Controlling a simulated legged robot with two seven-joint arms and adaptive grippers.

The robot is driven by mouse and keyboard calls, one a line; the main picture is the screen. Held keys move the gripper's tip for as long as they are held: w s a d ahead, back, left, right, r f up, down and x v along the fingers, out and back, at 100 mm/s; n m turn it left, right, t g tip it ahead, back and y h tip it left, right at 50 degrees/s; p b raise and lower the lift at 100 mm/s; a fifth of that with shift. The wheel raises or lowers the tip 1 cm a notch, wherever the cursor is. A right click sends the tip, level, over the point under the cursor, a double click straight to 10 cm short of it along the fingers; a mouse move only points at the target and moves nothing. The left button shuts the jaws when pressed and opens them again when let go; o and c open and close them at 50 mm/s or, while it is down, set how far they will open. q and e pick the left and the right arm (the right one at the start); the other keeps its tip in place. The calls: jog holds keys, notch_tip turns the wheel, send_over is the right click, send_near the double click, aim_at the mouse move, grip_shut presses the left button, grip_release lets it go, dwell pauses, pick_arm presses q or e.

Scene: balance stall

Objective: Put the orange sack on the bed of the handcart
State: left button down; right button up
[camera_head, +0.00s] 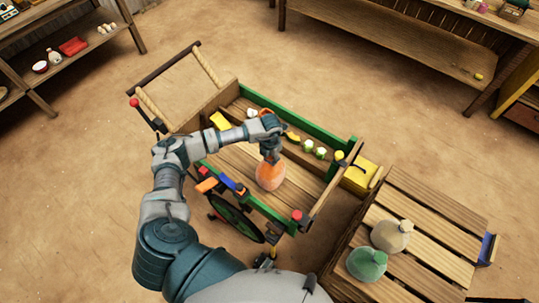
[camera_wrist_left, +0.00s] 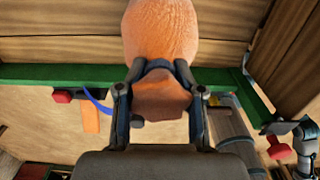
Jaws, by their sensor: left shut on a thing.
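The orange sack (camera_head: 270,175) is over the wooden bed of the handcart (camera_head: 238,160), near the bed's right part. My left gripper (camera_head: 270,156) is above it and shut on its neck. In the left wrist view the left gripper (camera_wrist_left: 160,100) has its fingers on both sides of the neck of the orange sack (camera_wrist_left: 162,35). The bed planks and the green side rail (camera_wrist_left: 60,75) show around the sack there. I cannot tell whether the sack's base touches the planks. My right gripper is not in view.
A slatted wooden platform (camera_head: 440,205) stands right of the cart, with a tan sack (camera_head: 391,235) and a green sack (camera_head: 367,264) on it. Small yellow, white and green items lie along the cart's far side. Shelves stand at the back. Open floor lies left.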

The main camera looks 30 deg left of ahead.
pick_arm(q)
jog(key=f, duration=0.1)
jog(key=a+f, duration=0.1)
jog(key=shift+w+f, duration=0.1)
jog(key=shift+f, duration=0.3)
jog(key=shift+a+f, duration=0.1)
jog(key=shift+a, duration=0.3)
jog(key=c, duration=0.9)
grip_release()
jog(key=shift+s+f, duration=0.15)
jog(key=shift+s, duration=0.05)
jog(key=shift+o, duration=0.9)
jog(key=shift+d, duration=0.15)
jog(key=shift+d+r, duration=0.25)
jog(key=shift+d, duration=0.2)
jog(key=shift+w+r, duration=0.1)
jog(key=shift+r, duration=0.1)
jog(key=r, duration=1)
jog(key=shift+a+r, duration=0.3)
jog(key=shift+r, duration=0.05)
jog(key=shift+d+r, duration=0.25)
jog(key=shift+r, duration=0.15)
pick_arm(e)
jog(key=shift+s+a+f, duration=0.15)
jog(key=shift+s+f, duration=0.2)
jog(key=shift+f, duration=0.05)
